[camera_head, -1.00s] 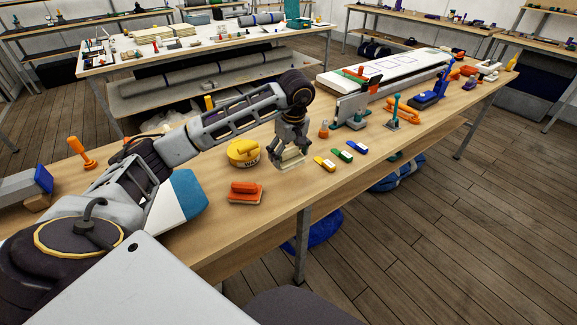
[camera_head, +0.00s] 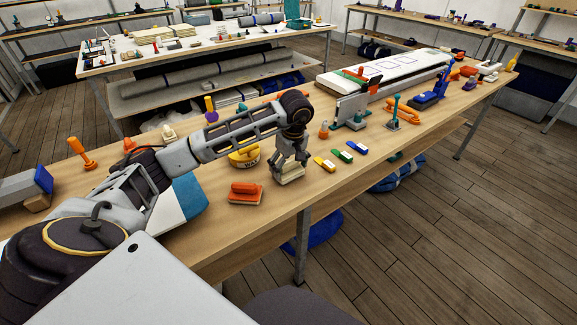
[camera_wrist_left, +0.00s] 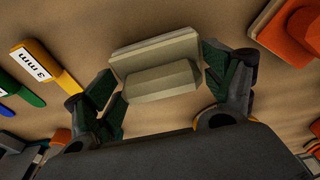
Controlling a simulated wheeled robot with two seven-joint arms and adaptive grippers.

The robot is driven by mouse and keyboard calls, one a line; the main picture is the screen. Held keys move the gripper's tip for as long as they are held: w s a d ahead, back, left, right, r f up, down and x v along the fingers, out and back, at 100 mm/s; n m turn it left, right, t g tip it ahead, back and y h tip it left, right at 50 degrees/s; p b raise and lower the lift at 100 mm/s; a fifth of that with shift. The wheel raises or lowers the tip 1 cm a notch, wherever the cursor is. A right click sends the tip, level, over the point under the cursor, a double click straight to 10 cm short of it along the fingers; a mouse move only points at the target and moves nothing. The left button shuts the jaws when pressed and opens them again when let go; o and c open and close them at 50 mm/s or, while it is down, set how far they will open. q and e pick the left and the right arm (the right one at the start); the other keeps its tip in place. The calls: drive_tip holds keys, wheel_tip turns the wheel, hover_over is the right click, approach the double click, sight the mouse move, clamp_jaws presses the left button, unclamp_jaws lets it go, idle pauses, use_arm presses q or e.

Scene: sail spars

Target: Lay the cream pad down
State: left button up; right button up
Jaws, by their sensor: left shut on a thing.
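The cream pad (camera_head: 291,178) is a small block with a raised grip. It is at the front part of the wooden workbench, between the orange pad and the yellow-handled tag. My left gripper (camera_head: 288,162) is shut on the cream pad from above. In the left wrist view the cream pad (camera_wrist_left: 155,62) sits between the two green-lined fingers (camera_wrist_left: 160,85). The pad is at or just above the bench top; I cannot tell whether it touches. My right gripper is not in view.
An orange pad (camera_head: 245,194) lies left of the cream pad. Yellow (camera_head: 325,164), green (camera_head: 342,156) and blue (camera_head: 357,147) tags lie to the right. The bench's front edge is close, with little bare wood between.

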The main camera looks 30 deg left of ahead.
sight(291, 171)
use_arm(q)
drive_tip(key=shift+f, duration=0.2)
idle(0.3)
drive_tip(key=o, duration=0.8)
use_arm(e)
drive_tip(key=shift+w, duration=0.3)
use_arm(q)
drive_tip(key=shift+r, duration=0.15)
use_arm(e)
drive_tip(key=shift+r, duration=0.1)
use_arm(q)
drive_tip(key=shift+r, duration=0.55)
drive_tip(key=shift+s+d+r+p, duration=0.1)
drive_tip(key=shift+d+r, duration=0.15)
drive_tip(key=shift+r, duration=1.55)
drive_tip(key=shift+s+d+r+p, duration=0.15)
drive_tip(key=shift+d+r, duration=0.15)
drive_tip(key=shift+r, duration=1.45)
drive_tip(key=shift+s+d+r+p, duration=0.1)
drive_tip(key=shift+d+r, duration=0.15)
drive_tip(key=shift+r, duration=1.55)
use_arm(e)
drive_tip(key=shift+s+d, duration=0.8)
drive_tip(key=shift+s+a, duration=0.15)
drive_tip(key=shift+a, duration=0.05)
